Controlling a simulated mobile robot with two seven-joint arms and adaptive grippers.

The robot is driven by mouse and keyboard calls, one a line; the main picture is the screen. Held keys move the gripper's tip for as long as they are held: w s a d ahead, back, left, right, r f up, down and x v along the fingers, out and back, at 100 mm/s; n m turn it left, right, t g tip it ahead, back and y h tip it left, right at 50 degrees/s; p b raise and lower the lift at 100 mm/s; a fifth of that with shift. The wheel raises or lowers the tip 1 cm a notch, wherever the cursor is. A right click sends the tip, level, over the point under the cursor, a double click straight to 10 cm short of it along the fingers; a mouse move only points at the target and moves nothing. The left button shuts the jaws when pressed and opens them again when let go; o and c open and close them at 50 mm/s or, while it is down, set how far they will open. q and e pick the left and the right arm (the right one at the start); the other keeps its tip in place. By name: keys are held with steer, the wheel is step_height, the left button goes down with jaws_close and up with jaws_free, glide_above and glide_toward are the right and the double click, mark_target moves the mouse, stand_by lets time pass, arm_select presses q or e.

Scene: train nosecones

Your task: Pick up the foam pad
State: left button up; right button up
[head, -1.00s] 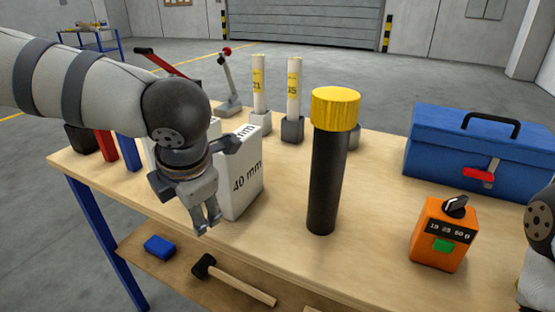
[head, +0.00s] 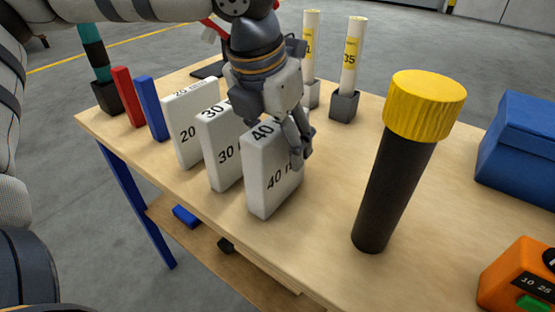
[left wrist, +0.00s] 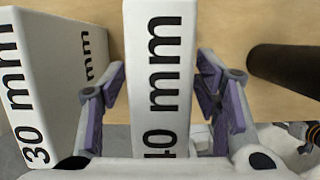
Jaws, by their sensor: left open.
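A white block marked 40 mm (head: 265,180), which looks like a foam pad, stands upright on the wooden table. My left gripper (head: 294,138) is over its top, pointing down. In the left wrist view the open fingers of the left gripper (left wrist: 163,98) lie on either side of the 40 mm block (left wrist: 158,45), with a gap on each side. Similar white blocks marked 30 mm (head: 221,155) and 20 mm (head: 188,128) stand to its left. In the head view one finger is partly hidden.
A black cylinder with a yellow cap (head: 392,195) stands right of the block. A blue toolbox (head: 522,150) and an orange box (head: 522,278) are farther right. Red (head: 127,98) and blue (head: 151,108) upright pieces stand left. Two pale tubes (head: 352,55) stand behind.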

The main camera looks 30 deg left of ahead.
arm_select(q)
steer(key=shift+x, duration=0.9)
steer(key=shift+f, duration=0.25)
jaws_close()
